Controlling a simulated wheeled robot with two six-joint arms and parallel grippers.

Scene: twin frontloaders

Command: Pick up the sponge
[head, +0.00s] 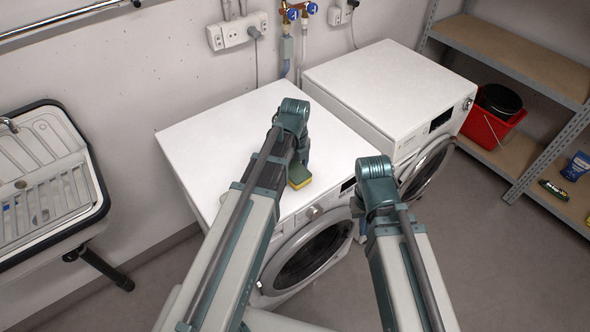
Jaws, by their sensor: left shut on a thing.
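A small yellow and green sponge (300,177) is near the front edge of the left washing machine's white top (215,135). My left gripper (301,164) points down at it and is shut on it. The arm and wrist hide most of the fingers and part of the sponge. I cannot tell whether the sponge touches the top or is just above it. My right gripper (362,234) hangs in front of the machines, mostly hidden behind its own arm. Its finger opening does not show.
A second washing machine (385,85) stands on the right with its round door (428,168) swung open. A sink (45,180) is at the left. The left machine's top looks otherwise clear.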

